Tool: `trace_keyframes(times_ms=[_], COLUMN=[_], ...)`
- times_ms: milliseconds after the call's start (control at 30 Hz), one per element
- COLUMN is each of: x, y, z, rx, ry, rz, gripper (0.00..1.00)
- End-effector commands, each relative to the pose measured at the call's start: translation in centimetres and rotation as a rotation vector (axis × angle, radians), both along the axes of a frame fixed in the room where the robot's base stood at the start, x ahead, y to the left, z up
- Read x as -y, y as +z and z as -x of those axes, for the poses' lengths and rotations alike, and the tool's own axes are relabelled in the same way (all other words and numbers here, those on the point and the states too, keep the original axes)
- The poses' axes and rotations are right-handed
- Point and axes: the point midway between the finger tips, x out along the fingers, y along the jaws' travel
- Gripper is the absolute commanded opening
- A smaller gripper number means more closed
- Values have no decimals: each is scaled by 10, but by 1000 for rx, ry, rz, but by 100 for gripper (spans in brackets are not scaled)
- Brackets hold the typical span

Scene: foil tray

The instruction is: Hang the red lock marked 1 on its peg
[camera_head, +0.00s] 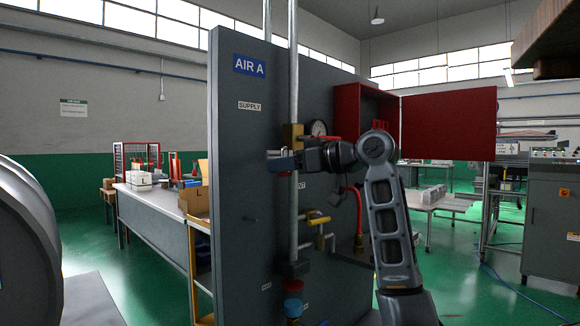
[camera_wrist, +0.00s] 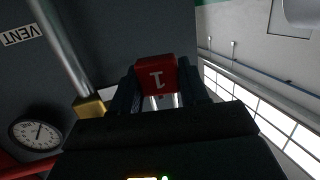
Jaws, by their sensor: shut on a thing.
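My gripper (camera_head: 281,161) is raised in front of the grey AIR A panel, beside the vertical pipe. In the wrist view its two dark fingers (camera_wrist: 158,92) are shut on the red lock (camera_wrist: 155,74). The lock's white 1 appears upside down, and two bright shackle legs show between the fingers. In the head view the lock is too small to make out clearly at the gripper.
A workbench (camera_head: 150,205) is behind at left.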

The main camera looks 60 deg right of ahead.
Motion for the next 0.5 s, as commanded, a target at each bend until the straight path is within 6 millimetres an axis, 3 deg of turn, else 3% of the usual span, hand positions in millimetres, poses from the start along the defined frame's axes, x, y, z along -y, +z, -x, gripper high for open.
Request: trace_keyframes(times_ms=[500], x=[6], y=[-5], z=[-25], rx=[1], ry=[1], rz=[1], gripper=[13])
